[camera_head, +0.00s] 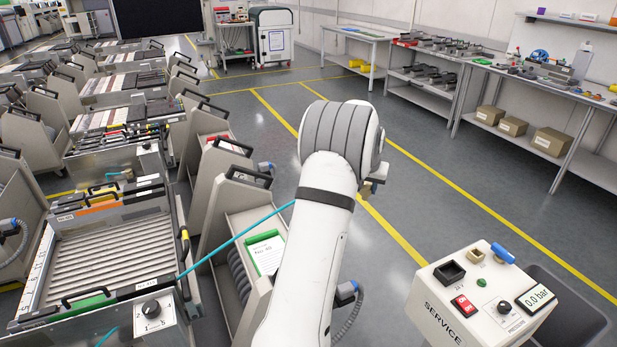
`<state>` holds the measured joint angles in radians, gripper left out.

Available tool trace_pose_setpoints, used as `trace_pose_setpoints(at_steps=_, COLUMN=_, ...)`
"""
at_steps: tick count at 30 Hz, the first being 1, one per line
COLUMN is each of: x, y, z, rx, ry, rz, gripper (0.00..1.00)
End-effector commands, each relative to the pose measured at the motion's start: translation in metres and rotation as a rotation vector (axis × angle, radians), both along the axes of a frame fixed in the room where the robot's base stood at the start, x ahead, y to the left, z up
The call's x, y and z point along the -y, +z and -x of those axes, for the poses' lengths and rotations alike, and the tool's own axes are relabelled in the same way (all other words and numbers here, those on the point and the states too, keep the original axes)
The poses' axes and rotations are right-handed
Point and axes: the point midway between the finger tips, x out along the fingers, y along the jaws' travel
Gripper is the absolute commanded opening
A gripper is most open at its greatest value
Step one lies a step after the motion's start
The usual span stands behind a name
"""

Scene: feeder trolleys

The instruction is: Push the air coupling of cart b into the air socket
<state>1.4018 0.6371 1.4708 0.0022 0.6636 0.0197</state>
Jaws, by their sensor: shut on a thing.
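A thin cyan air hose (240,238) rises from the front-left cart (165,292) and passes behind my arm, towards my gripper (372,184). Only a small part of the gripper shows beyond the wrist; it is shut, and the coupling it holds is mostly hidden. The service box (455,315) stands at the lower right, well apart from the gripper. On its top are a small brass-coloured fitting (475,256), which looks like the air socket, a black socket (449,272) and a blue handle-like part (502,252). Its display (536,298) reads 0.0 bar.
Several feeder carts fill the left side. A clipboard with a green top (265,252) lies on the middle cart. A blue-grey plug (346,292) with a coiled cable hangs beside my arm. Workbenches line the right wall. The floor (440,150) between is clear.

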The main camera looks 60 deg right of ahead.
Motion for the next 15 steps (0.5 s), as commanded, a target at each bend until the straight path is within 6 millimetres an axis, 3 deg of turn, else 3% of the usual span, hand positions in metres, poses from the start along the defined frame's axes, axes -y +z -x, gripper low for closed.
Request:
trace_pose_setpoints(at_steps=1, x=0.009, y=0.007, z=0.033, rx=0.0, ry=-0.04, rz=0.001, gripper=0.0)
trace_pose_setpoints(at_steps=9, x=0.029, y=0.01, z=0.193, rx=-0.001, ry=-0.202, rz=0.009, gripper=0.0)
trace_pose_setpoints(at_steps=15, x=0.022, y=0.011, z=0.292, rx=-0.005, ry=-0.298, rz=0.017, gripper=0.0)
